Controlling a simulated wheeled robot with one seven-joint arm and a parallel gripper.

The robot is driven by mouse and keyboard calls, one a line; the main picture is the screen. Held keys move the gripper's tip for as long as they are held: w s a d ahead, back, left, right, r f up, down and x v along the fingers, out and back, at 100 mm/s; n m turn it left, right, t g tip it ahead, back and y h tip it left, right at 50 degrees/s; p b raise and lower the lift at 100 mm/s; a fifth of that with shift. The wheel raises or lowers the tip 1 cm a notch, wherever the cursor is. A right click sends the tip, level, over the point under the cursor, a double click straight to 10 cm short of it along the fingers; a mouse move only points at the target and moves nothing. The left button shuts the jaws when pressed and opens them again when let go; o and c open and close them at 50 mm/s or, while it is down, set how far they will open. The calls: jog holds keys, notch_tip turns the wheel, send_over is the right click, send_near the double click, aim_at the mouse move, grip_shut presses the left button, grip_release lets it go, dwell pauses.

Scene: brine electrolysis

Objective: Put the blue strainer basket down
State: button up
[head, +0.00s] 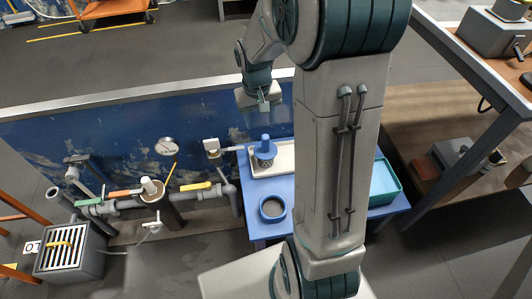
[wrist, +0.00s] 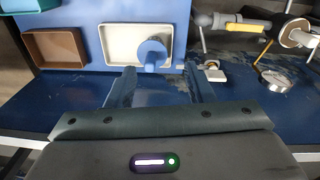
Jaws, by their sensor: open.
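The blue strainer basket (head: 265,152) stands upright, with its blue knob on top and a darker body below, at the left end of a cream tray (head: 287,170) on a blue table. In the wrist view the basket (wrist: 153,50) shows from above, at the right part of the cream tray (wrist: 108,58). My gripper (head: 264,103) is open and empty, apart from the basket, above and beyond it near the blue wall panel. In the wrist view its two fingers (wrist: 160,88) are spread with nothing between them.
A teal tray (head: 385,182) is at the right, partly behind my arm. A brown tray (wrist: 55,48) shows in the wrist view. Pipes with valves (head: 150,192) and a gauge (head: 166,146) stand left of the table.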

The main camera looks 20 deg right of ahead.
jog(key=s+a+r, duration=0.2)
jog(key=s+r, duration=0.1)
jog(key=s, duration=0.6)
jog(key=s+a+r+n, duration=0.1)
jog(key=s+a+r, duration=0.2)
jog(key=s, duration=0.5)
jog(key=shift+s+r+t+y, duration=0.3)
jog(key=shift+s+r+t, duration=0.05)
jog(key=shift+r+t, duration=0.05)
